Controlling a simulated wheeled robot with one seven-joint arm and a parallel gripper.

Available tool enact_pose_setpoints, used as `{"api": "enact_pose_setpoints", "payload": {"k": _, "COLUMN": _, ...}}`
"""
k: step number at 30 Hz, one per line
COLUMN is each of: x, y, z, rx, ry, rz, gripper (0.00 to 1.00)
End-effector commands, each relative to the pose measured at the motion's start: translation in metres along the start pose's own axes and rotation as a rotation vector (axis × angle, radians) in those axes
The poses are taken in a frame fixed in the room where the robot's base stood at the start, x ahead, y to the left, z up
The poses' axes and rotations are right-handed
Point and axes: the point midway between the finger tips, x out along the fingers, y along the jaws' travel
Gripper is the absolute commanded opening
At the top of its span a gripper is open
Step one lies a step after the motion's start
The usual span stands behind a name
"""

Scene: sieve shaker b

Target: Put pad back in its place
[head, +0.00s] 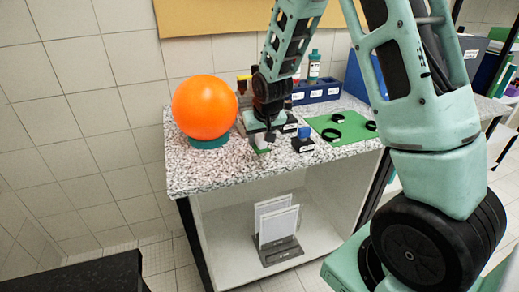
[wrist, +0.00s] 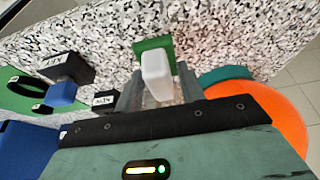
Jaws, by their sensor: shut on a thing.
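My gripper (head: 266,138) is low over the front left part of the speckled counter. In the wrist view its fingers (wrist: 158,92) are shut on a small white block (wrist: 157,70), which I take to be the pad. A flat green piece (wrist: 152,43) shows just beyond the white block; I cannot tell whether the two touch. In the head view the gripper largely hides the held block, and only a little white and green shows under the fingertips.
An orange ball (head: 204,106) on a teal ring (head: 209,142) stands close left of my gripper. A black block with blue top (head: 303,142) is close right. Beyond lie a green mat (head: 349,136) with black rings and a blue rack (head: 318,92). The counter's front edge is near.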

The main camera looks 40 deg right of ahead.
Motion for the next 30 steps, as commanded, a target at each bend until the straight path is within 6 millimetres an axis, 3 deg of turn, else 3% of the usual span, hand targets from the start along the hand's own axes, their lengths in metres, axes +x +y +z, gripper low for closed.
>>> {"api": "enact_pose_setpoints", "payload": {"k": 9, "x": 0.037, "y": 0.0, "z": 0.016, "rx": 0.0, "ry": -0.003, "rz": 0.001, "gripper": 0.14}}
{"api": "enact_pose_setpoints", "payload": {"k": 20, "x": 0.041, "y": 0.0, "z": 0.018, "rx": 0.0, "ry": 0.0, "rz": 0.0, "gripper": 0.14}}
{"api": "enact_pose_setpoints", "payload": {"k": 21, "x": 0.042, "y": 0.0, "z": 0.018, "rx": 0.0, "ry": 0.0, "rz": 0.0, "gripper": 0.42}}
{"api": "enact_pose_setpoints", "payload": {"k": 23, "x": 0.041, "y": 0.0, "z": 0.017, "rx": 0.0, "ry": 0.0, "rz": 0.0, "gripper": 0.58}}
{"api": "enact_pose_setpoints", "payload": {"k": 30, "x": 0.041, "y": 0.0, "z": 0.017, "rx": 0.0, "ry": 0.0, "rz": 0.0, "gripper": 0.61}}
